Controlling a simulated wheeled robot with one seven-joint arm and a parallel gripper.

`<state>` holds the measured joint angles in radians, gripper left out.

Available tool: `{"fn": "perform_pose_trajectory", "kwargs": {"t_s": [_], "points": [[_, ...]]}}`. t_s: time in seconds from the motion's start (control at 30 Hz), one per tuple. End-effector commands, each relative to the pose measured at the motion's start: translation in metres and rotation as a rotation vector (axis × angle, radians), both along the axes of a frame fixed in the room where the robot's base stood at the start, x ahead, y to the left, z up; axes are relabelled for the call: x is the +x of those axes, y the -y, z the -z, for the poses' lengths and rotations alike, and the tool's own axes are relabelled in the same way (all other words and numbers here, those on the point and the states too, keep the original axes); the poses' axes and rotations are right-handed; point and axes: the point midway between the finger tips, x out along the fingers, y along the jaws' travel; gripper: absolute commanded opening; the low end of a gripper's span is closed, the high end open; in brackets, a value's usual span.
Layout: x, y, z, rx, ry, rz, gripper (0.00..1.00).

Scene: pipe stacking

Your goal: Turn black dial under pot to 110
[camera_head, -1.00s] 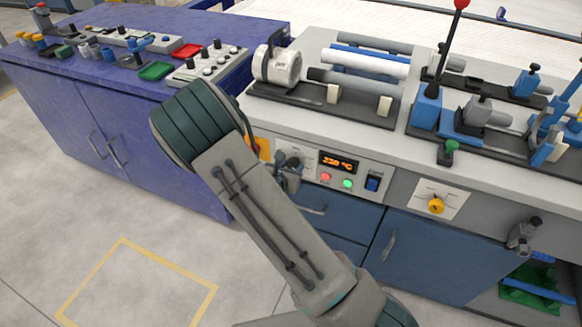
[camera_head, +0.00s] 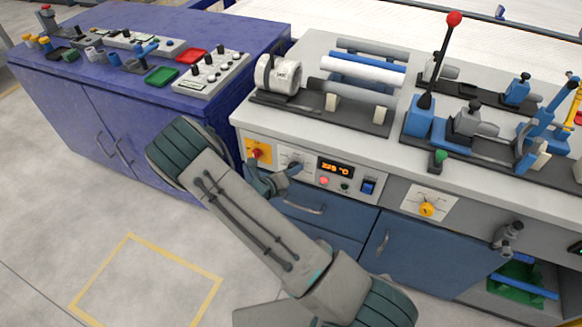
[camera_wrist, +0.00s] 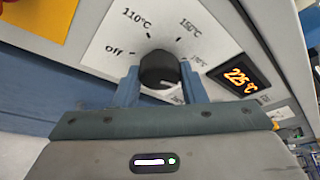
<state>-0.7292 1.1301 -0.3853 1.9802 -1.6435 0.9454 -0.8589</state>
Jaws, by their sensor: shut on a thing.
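The black dial (camera_wrist: 158,70) sits on a white plate (camera_wrist: 105,48) marked Off, 110°C, 150°C and higher values. A pale line shows at the dial's lower right side, away from the 110°C mark. My gripper (camera_wrist: 160,84) is shut on the dial, one finger on each side. In the head view my gripper (camera_head: 280,178) is at the dial plate (camera_head: 296,158), and the dial itself is hidden. A white pot-like cylinder (camera_head: 285,76) lies on the bench above. The orange display (camera_wrist: 240,78) reads about 225 °C.
Beside the dial are a yellow plate with a red knob (camera_head: 257,152), a red lamp (camera_head: 324,181) and a blue switch (camera_head: 368,187). A yellow dial (camera_head: 426,209) is further right. Drawer handles (camera_head: 305,207) protrude below. The floor at left is clear.

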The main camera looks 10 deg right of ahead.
Motion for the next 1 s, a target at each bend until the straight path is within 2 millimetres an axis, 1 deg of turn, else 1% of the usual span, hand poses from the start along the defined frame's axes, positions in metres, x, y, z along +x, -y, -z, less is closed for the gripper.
{"fn": "perform_pose_trajectory", "kwargs": {"t_s": [1.0], "points": [[0.0005, -0.0009, 0.0055, -0.784, -0.569, -0.001, 0.15]]}}
